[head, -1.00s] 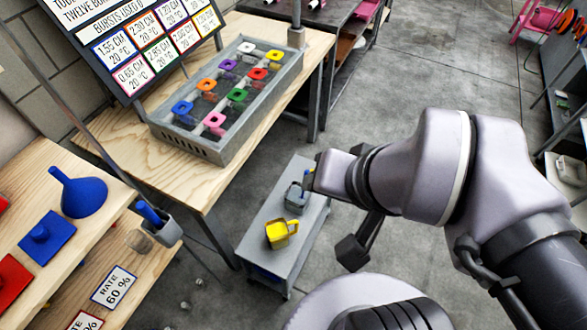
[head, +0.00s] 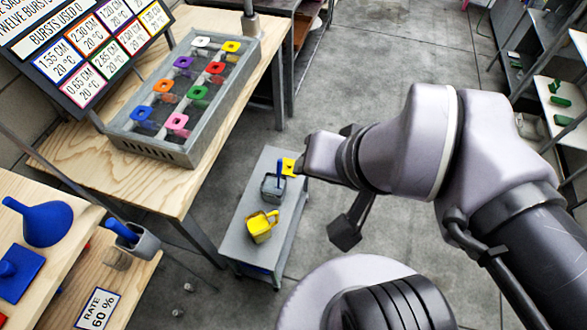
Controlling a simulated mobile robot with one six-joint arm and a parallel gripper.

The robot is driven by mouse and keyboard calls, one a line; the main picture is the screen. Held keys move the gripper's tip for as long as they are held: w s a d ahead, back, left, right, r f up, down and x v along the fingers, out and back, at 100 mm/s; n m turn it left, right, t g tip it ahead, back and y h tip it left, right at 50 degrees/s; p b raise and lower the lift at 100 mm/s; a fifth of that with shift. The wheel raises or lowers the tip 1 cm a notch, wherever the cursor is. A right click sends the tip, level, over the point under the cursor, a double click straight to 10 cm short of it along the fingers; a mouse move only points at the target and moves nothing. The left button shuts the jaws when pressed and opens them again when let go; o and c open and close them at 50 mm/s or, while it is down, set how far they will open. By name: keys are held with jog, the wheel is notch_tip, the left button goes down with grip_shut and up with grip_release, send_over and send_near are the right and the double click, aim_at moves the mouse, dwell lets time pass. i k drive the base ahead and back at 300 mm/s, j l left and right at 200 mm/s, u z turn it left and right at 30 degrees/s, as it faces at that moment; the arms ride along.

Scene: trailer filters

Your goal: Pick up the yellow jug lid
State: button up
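A small yellow piece, which looks like the yellow jug lid (head: 289,167), shows at the end of my gripper (head: 303,165), over the far part of the grey cart. The lid and the gripper's end meet in the picture. I cannot tell whether the fingers are closed on it, as the gripper's own body hides them. The yellow jug (head: 262,226) stands nearer on the cart top (head: 237,226). A grey jug (head: 272,188) with a blue stick in it stands between the yellow jug and the lid.
A grey rack (head: 170,147) with several coloured lids, one yellow (head: 232,46), stands on the wooden table (head: 160,190) at left. A blue funnel (head: 42,222) and a grey holder (head: 134,241) are at lower left.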

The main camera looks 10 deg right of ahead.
aim_at(288, 164)
jog(key=k+j+u, duration=0.15)
jog(key=u, duration=0.4)
jog(key=z, duration=0.65)
jog(key=i+l+u, duration=0.5)
jog(key=l+u, duration=0.2)
jog(key=i+l+u, duration=0.2)
jog(key=l+u, duration=0.15)
jog(key=l, duration=0.25)
jog(key=i+l+u, duration=0.1)
jog(key=l+u, duration=0.25)
jog(key=l, duration=0.15)
jog(key=l+u, duration=0.35)
jog(key=l, duration=0.2)
jog(key=l+u, duration=0.4)
jog(key=l, duration=0.15)
